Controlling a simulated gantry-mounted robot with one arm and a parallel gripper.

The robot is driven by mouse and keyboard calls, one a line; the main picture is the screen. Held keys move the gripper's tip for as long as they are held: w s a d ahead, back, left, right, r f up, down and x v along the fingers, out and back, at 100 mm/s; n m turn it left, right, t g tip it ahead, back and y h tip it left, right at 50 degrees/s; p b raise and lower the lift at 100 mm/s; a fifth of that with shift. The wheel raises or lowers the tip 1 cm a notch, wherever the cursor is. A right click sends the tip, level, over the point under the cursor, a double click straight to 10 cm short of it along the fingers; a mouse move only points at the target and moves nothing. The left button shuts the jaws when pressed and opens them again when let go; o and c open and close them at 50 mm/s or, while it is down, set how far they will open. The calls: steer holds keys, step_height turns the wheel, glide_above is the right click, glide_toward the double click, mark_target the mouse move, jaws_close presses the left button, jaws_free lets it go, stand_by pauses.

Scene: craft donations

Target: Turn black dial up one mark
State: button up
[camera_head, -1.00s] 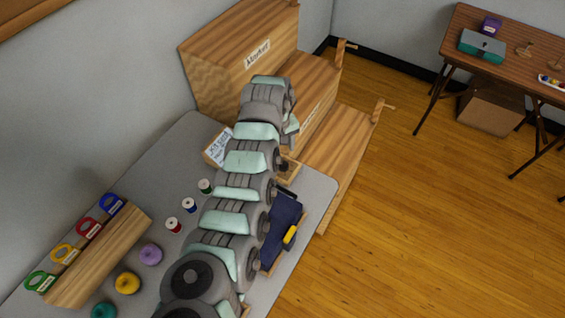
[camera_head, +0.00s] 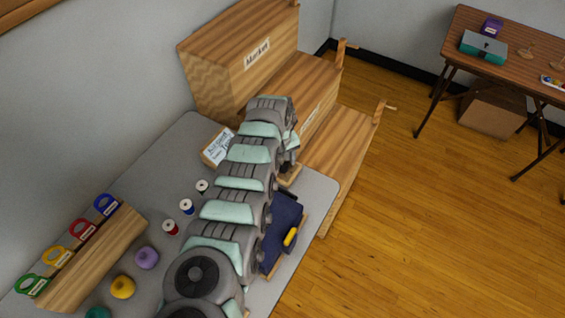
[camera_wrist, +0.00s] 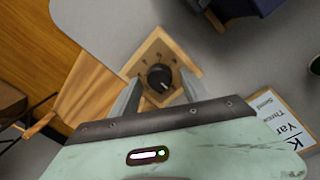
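The black dial (camera_wrist: 159,77) sits on a small square wooden plate (camera_wrist: 158,45) in the wrist view. Small marks show on the plate around it, and a pale pointer line shows on the dial, too small to read exactly. My gripper (camera_wrist: 158,83) is open, with one finger on each side of the dial and a gap to it on both sides. I cannot tell how far above the plate the fingertips are. In the head view only the plate's edge (camera_head: 291,177) shows; my arm hides the dial.
A dark blue item (camera_head: 283,222) with a yellow part lies close to the plate on the grey table (camera_head: 322,190). A sign card (camera_head: 217,147), thread spools (camera_head: 186,206) and yarn balls (camera_head: 122,287) stand left of my arm. Wooden bins (camera_head: 340,150) stand beyond the table.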

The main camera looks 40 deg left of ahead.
jaws_close()
stand_by(0.3)
steer(key=shift+m, duration=0.4)
steer(key=m, duration=0.3)
steer(key=shift+w+f+m+b, duration=0.1)
steer(key=shift+m+b, duration=0.2)
steer(key=shift+b, duration=0.1)
steer(key=shift+m+h+b, duration=0.3)
steer(key=shift+m+b, duration=0.65)
steer(key=shift+m, duration=1.25)
steer(key=shift+g, duration=0.3)
steer(key=shift+o, duration=0.3)
jaws_free()
